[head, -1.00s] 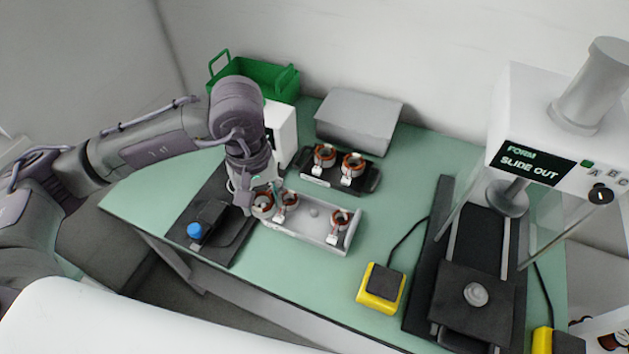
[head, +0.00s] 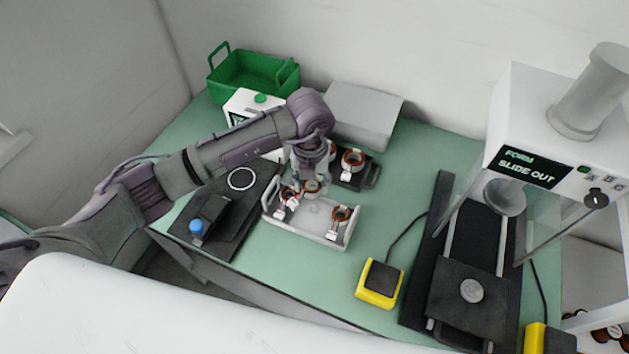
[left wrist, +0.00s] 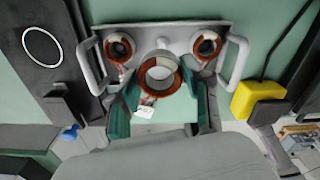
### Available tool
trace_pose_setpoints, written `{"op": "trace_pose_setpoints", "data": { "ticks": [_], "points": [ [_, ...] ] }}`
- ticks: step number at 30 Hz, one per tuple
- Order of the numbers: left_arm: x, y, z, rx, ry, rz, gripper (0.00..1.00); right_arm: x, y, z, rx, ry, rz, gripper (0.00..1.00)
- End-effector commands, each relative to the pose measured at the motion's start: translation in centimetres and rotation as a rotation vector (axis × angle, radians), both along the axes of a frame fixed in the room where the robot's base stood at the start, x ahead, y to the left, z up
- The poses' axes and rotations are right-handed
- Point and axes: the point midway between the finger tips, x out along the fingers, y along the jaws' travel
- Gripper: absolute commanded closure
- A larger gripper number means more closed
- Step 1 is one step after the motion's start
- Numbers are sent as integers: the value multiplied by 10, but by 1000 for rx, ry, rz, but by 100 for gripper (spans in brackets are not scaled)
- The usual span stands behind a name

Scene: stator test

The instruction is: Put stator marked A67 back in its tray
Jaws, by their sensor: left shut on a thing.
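My left gripper (head: 312,182) is shut on a copper-ringed stator (left wrist: 160,75), also seen in the head view (head: 312,188). A white tag (left wrist: 147,112) hangs from it, its small print not surely readable. The light grey two-handled tray (left wrist: 180,30) lies below, also in the head view (head: 305,232). One stator sits at its left end (left wrist: 118,46) and one at its right end (left wrist: 206,45); a bare peg (left wrist: 163,43) shows between them. The held stator appears above the tray, on the near side of that peg in the wrist view. My right gripper is not in view.
A black tray (head: 374,176) with stators stands behind, partly hidden by my arm. A dark tester base with a white ring (head: 241,179) and a blue button (head: 196,227) is at left. A yellow-sided pedal (head: 378,297) and the press (head: 470,290) are at right.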

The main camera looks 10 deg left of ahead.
Motion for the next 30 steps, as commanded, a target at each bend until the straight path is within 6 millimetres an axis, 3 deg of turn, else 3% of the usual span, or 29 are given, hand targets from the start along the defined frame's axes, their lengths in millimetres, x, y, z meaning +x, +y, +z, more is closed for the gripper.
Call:
{"op": "trace_pose_setpoints", "data": {
  "ticks": [3, 7, 30],
  "points": [
    [3, -4, -5, 4, 5, 156, 91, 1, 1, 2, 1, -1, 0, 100],
    [4, -6, -9, 7, 4, 237, 91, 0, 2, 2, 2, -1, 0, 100],
    [4, -6, -57, 8, 5, 250, 91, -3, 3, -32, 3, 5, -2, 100]
  ]
}}
